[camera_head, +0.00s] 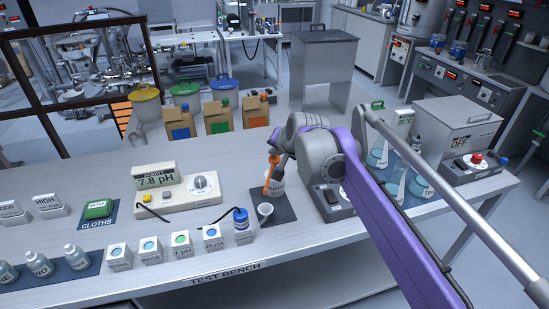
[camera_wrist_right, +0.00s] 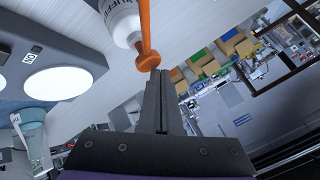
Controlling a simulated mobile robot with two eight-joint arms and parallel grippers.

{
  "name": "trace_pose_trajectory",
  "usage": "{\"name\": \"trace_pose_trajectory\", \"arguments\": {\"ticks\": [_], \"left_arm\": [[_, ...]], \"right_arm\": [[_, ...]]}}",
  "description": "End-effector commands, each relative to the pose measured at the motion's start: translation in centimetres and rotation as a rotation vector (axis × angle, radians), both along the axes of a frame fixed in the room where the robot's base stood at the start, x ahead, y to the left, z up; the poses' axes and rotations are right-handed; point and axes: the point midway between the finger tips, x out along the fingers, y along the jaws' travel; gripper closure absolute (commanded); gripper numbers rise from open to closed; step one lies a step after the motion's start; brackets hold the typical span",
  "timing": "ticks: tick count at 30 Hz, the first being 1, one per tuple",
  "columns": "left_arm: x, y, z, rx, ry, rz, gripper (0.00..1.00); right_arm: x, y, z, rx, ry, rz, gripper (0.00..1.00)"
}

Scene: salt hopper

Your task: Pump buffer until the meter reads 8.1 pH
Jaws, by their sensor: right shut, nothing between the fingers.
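The acidity meter (camera_head: 156,178) on the test bench reads 7.8 pH. The buffer bottle (camera_head: 277,184) stands on a dark mat, with an orange pump (camera_head: 269,173) on top. The bottle (camera_wrist_right: 120,18) also shows in the right wrist view, with the orange pump head (camera_wrist_right: 148,60) at the fingertips. My right gripper (camera_head: 280,152) is shut and empty, its tips right at the pump head; I cannot tell whether they touch. The closed fingers show in the wrist view (camera_wrist_right: 160,82). My right arm hides part of the bench behind. My left gripper is not in view.
A blue-capped bottle (camera_head: 241,218) and several white blocks line the front left. A grey device (camera_head: 334,203) stands to the right. Glass flasks (camera_head: 394,183) stand beyond my arm.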

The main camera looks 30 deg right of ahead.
Motion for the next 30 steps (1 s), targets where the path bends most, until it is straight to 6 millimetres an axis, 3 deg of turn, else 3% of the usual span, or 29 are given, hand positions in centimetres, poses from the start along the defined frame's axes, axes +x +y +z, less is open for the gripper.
{"name": "trace_pose_trajectory", "arguments": {"ticks": [30], "left_arm": [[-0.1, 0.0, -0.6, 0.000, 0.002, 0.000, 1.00]], "right_arm": [[0.0, 0.0, -1.3, 0.001, 0.001, 0.001, 1.00]]}}
